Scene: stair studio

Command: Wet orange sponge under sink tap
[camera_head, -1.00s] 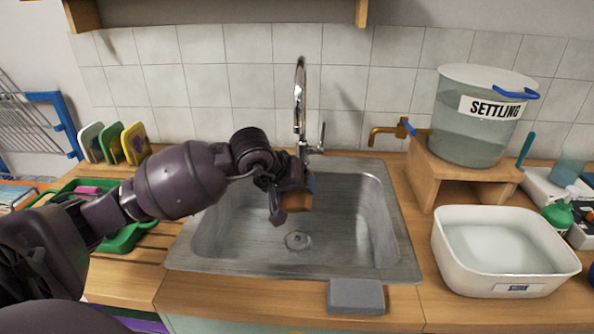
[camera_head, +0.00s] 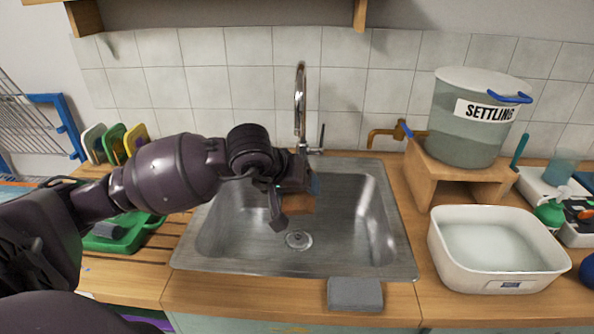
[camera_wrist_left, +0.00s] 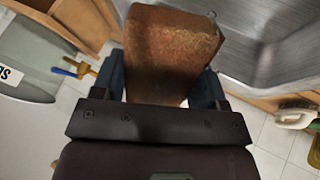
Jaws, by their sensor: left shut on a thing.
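My left gripper (camera_head: 290,200) is shut on the orange sponge (camera_head: 300,204) and holds it over the sink basin (camera_head: 345,225), left of its middle. In the left wrist view the sponge (camera_wrist_left: 170,50) sits between the two fingers and looks brownish-orange. The chrome tap (camera_head: 300,95) stands behind the basin, with its lever on the right. The gripper is in front of the tap and below its top; whether the sponge is directly under the outlet I cannot tell. No water stream is visible. My right gripper is not in view.
A grey block (camera_head: 354,294) lies on the counter at the sink's front edge. A white tub (camera_head: 460,265) of cloudy liquid stands right of the sink. Behind it, a SETTLING bucket (camera_head: 455,135) sits on a wooden stand near a brass tap (camera_head: 385,134). A green tray (camera_head: 130,238) is at left.

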